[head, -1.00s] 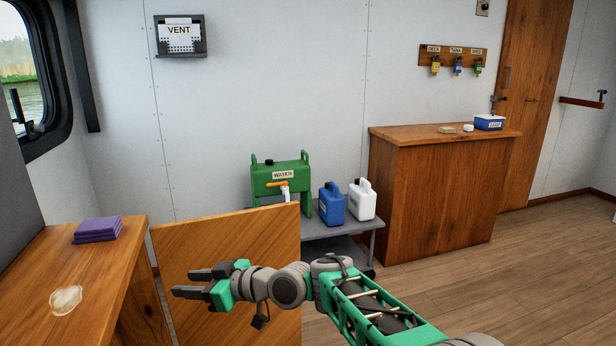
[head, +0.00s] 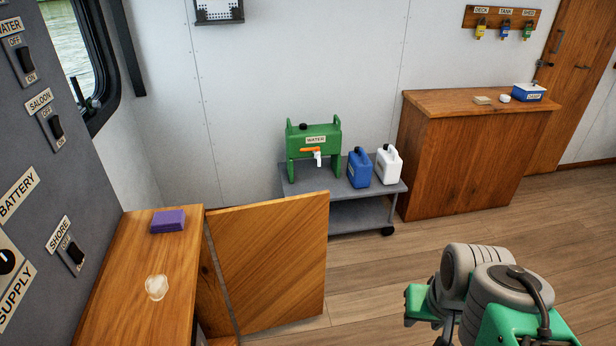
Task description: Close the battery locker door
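The battery locker door (head: 270,262) is a wooden panel that stands open, swung out from the end of the wooden counter (head: 112,285) at the left. Its left edge is by the counter. The front of the locker opening is mostly out of sight below the frame. My arm shows at the lower right, apart from the door, with floor between them. The fingers of my gripper do not show.
A grey trolley (head: 350,210) with a green water container (head: 314,150), a blue jug (head: 359,168) and a white jug (head: 389,165) stands behind the door. A wooden cabinet (head: 470,160) stands at the right. Floor (head: 380,285) right of the door is clear.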

